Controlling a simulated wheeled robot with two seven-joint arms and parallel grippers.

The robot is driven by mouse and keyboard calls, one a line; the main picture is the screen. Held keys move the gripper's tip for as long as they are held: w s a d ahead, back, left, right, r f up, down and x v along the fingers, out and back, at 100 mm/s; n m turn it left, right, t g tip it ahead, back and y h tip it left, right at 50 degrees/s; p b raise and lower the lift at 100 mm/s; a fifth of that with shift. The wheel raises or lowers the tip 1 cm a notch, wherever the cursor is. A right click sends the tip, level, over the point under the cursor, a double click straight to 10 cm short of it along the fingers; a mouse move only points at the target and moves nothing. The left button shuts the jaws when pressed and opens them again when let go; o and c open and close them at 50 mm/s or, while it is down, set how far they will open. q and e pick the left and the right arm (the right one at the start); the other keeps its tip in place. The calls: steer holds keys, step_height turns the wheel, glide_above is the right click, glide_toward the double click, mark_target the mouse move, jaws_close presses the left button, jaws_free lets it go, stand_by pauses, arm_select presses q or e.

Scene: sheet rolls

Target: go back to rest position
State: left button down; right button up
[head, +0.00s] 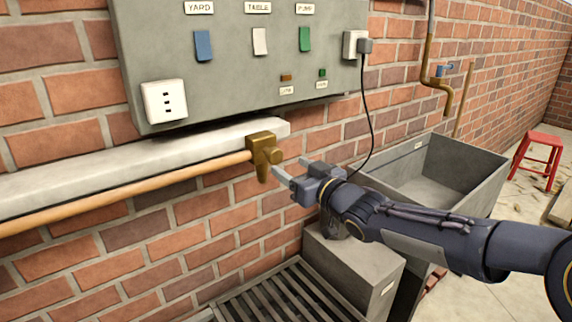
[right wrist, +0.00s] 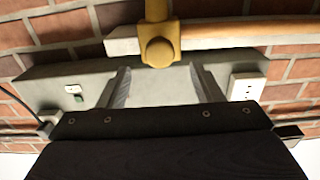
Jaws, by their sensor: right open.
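My right gripper (head: 288,178) is open in the head view, just right of a brass tap (head: 265,152) at the end of a copper-coloured pipe. In the right wrist view its two fingers (right wrist: 160,87) stand wide apart with nothing between them. The brass tap (right wrist: 160,48) shows there just beyond the fingertips, apart from them as far as I can see. My right arm comes in from the right edge of the head view. My left gripper is not in either view.
A grey panel (head: 225,75) with blue, white and green switches hangs on the brick wall. A black cord (head: 369,112) hangs from its plug. Below are a slatted grate (head: 265,295), a grey box (head: 365,268) and a stone trough (head: 470,175). A red stool (head: 540,150) stands far right.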

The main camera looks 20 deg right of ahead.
steer(key=s+d+f+m+g+h, duration=0.2)
steer(key=s+d+f+g+h, duration=0.15)
steer(key=s, duration=0.45)
steer(key=s+d+f+m+g+h, duration=0.25)
steer(key=s+f, duration=0.25)
steer(key=s, duration=0.3)
steer(key=s+a+f+m+g+y, duration=0.15)
steer(key=s+f, duration=0.25)
steer(key=s, duration=0.4)
steer(key=s+a+f+g+y, duration=0.25)
steer(key=s+f, duration=0.25)
steer(key=s, duration=0.3)
step_height(320, 180, up, 13)
steer(key=s+a+g+p, duration=0.1)
steer(key=p, duration=1.2)
steer(key=shift+s, duration=0.3)
steer(key=shift+a+f, duration=0.1)
steer(key=shift+f, duration=0.05)
